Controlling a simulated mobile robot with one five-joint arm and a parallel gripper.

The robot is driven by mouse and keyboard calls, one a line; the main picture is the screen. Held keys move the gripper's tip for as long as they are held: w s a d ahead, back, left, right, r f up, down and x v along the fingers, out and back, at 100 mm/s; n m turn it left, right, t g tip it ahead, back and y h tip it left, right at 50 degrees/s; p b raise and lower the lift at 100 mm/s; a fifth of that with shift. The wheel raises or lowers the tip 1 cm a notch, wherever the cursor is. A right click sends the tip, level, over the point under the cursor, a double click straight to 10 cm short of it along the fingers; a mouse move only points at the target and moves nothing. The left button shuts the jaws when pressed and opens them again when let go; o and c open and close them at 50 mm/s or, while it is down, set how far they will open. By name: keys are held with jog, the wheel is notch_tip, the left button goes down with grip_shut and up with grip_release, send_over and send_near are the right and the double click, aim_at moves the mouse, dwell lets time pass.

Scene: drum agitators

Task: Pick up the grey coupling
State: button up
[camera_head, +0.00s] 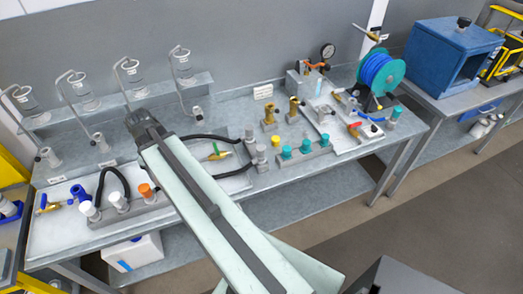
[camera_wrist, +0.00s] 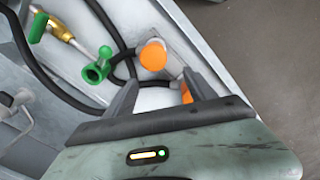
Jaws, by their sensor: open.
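My gripper (camera_wrist: 160,92) is open in the wrist view, one dark finger on each side of a pale rounded shape (camera_wrist: 156,99). I cannot tell whether that shape is the grey coupling. Small grey fittings stand by the black hose end, one at the back (camera_head: 249,134) and one in front (camera_head: 261,158). I cannot tell which one is the grey coupling.
In the wrist view an orange cap (camera_wrist: 153,55) is just beyond the fingers, beside a green-handled fitting (camera_wrist: 97,66) and a black hose (camera_wrist: 112,28). In the head view, teal-capped fittings (camera_head: 305,146) and a blue hose reel (camera_head: 382,73) stand to the right on the bench.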

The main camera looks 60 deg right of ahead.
jog(key=s+d+n, duration=0.2)
jog(key=s+d, duration=0.1)
jog(key=d, duration=0.5)
jog(key=s+d+n, duration=0.1)
jog(key=s+d, duration=0.2)
jog(key=d, duration=0.4)
jog(key=r+n+p, duration=0.1)
jog(key=n, duration=0.5)
send_over(261, 147)
jog(key=shift+w+a+r, duration=0.15)
jog(key=shift+w, duration=0.2)
jog(key=shift+s, duration=0.1)
notch_tip(261, 147, down, 3)
jog(key=b, duration=0.2)
jog(key=shift+r+b, duration=0.1)
jog(key=shift+b, duration=0.25)
jog(key=f+b, duration=0.5)
jog(key=shift+s+f, duration=0.2)
jog(key=shift+s, duration=0.1)
jog(key=shift+r, duration=0.2)
grip_shut()
